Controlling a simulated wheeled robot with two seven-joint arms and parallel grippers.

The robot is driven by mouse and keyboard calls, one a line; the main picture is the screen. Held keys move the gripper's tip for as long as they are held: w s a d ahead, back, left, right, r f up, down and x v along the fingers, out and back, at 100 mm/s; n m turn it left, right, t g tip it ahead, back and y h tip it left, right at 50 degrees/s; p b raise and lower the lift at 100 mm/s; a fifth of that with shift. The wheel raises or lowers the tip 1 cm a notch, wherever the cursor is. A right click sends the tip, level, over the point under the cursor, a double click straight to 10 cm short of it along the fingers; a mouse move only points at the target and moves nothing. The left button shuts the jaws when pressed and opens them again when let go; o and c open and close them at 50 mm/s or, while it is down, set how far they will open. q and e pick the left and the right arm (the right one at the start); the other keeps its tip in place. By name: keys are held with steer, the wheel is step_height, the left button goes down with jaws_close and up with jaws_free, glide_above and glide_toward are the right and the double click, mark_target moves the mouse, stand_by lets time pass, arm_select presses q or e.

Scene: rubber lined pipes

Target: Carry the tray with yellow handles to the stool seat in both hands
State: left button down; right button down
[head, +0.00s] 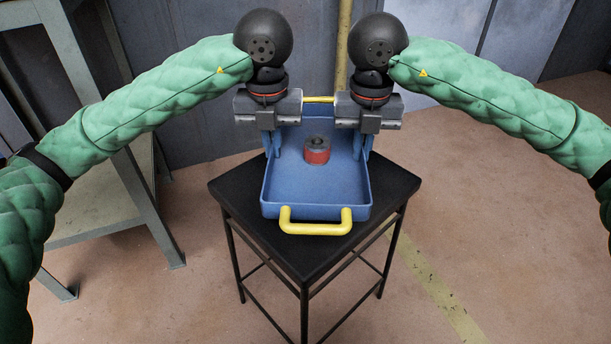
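The blue tray (335,192) has a yellow handle (316,228) on its near side and another yellow handle (318,100) at its far side. It is level over the black stool seat (387,200); I cannot tell whether it rests fully on it. My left gripper (272,152) points down at the tray's left wall, toward the far end. My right gripper (362,152) points down at the right wall, opposite. The fingertips are at the walls, not on the handles, and whether they pinch the walls is unclear.
A red and grey ring-shaped part (317,150) sits inside the tray. A grey metal rack or bench (150,215) stands at the left. A yellow pole (344,45) and grey wall panels are behind. The floor to the right is clear, with a yellow line.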

mark_target(273, 163)
arm_select(q)
steer(key=shift+a, duration=0.2)
steer(key=shift+f, duration=0.25)
arm_select(e)
steer(key=shift+f, duration=0.25)
